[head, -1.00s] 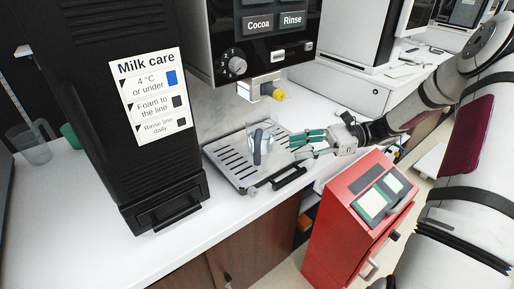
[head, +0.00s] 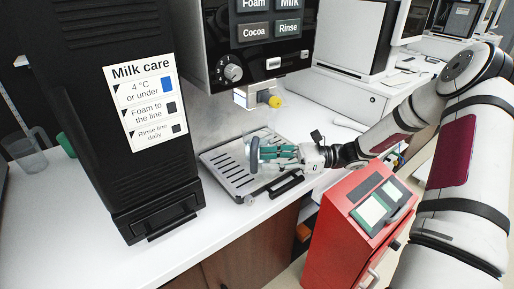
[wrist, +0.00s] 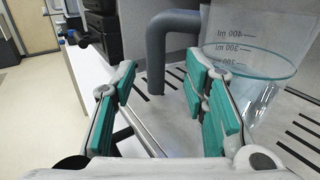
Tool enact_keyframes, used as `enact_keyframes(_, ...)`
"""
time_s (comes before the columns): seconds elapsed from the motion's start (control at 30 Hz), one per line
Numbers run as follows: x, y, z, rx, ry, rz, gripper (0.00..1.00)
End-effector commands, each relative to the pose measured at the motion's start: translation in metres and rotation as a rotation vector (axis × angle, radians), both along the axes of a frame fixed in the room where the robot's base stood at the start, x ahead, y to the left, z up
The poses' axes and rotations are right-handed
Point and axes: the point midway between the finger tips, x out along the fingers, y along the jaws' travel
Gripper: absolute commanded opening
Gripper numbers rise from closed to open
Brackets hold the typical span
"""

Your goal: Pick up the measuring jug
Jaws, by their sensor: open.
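The measuring jug (head: 267,139) is clear, with a grey handle (head: 254,157). It stands upright on the drip tray below the coffee machine's spout. The handle (wrist: 156,55) shows in the gap between my teal-padded fingers. My gripper (head: 270,160) is open at the jug and covers part of it in the head view. I cannot tell whether a finger touches the jug.
The drip tray (head: 226,172) has a slotted top and a black front handle. A black milk cooler (head: 90,120) stands left of it. Another clear jug (head: 25,153) is at the far left. A red unit (head: 355,225) stands below my arm. White counter is free in front of the cooler.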

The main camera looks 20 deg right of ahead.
Motion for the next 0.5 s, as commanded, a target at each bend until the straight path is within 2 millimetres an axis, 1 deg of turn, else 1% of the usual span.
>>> enact_keyframes(0.1,0.001,0.019,-0.001,0.002,0.0,0.003,0.41)
enact_keyframes(0.2,0.004,0.032,-0.001,0.001,0.0,0.002,0.41)
enact_keyframes(0.3,0.007,0.041,-0.001,0.0,0.001,0.002,0.41)
enact_keyframes(0.5,0.008,0.045,-0.001,0.0,0.0,0.001,0.41)
